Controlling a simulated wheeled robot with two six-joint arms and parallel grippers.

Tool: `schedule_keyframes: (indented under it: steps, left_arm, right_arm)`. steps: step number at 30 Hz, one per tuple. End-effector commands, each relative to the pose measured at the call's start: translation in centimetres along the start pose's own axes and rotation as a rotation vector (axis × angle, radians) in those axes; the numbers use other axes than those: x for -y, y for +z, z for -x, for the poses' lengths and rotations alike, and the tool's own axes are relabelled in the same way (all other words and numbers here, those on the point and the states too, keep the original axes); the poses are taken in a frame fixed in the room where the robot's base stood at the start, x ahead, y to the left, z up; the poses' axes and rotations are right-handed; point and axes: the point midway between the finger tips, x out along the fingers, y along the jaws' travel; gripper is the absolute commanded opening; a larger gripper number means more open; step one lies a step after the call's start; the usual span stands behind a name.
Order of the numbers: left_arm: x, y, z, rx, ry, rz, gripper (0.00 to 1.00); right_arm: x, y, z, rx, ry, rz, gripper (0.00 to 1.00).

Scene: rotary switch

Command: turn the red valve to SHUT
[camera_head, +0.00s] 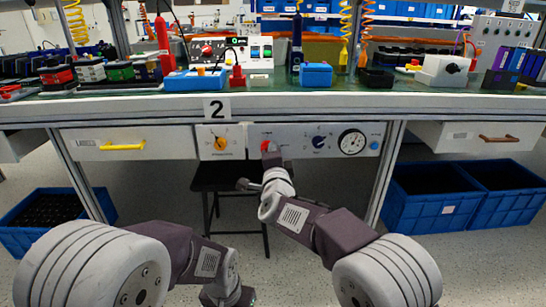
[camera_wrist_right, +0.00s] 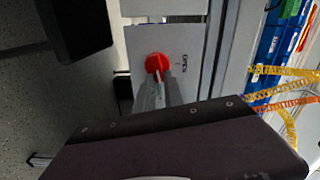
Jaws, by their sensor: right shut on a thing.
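The red valve (camera_head: 265,146) is a small red knob on the grey control panel below the workbench edge.
The panel also has an orange-yellow knob (camera_head: 220,143), a dark blue knob (camera_head: 319,142), a round gauge (camera_head: 351,142) and a blue button (camera_head: 374,145). A black stool (camera_head: 222,178) stands below. Blue crates (camera_head: 430,211) sit on the floor at both sides.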

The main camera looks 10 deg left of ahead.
Motion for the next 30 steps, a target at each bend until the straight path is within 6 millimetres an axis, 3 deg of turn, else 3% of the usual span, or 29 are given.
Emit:
schedule_keyframes:
  steps: [12, 29, 30]
  left_arm:
    - [0.0, 0.2, -1.6, 0.0, 0.0, 0.0, 0.36]
    - [0.0, 0.2, -1.7, 0.0, 0.0, 0.0, 0.36]
    - [0.0, 0.2, -1.7, 0.0, 0.0, 0.0, 0.36]
  right_arm:
    - [-0.5, 0.1, 0.0, 0.001, 0.003, -0.182, 0.0]
    - [-0.5, 0.1, 0.0, 0.001, 0.004, -0.211, 0.0]
    - [-0.5, 0.1, 0.0, 0.001, 0.004, -0.211, 0.15]
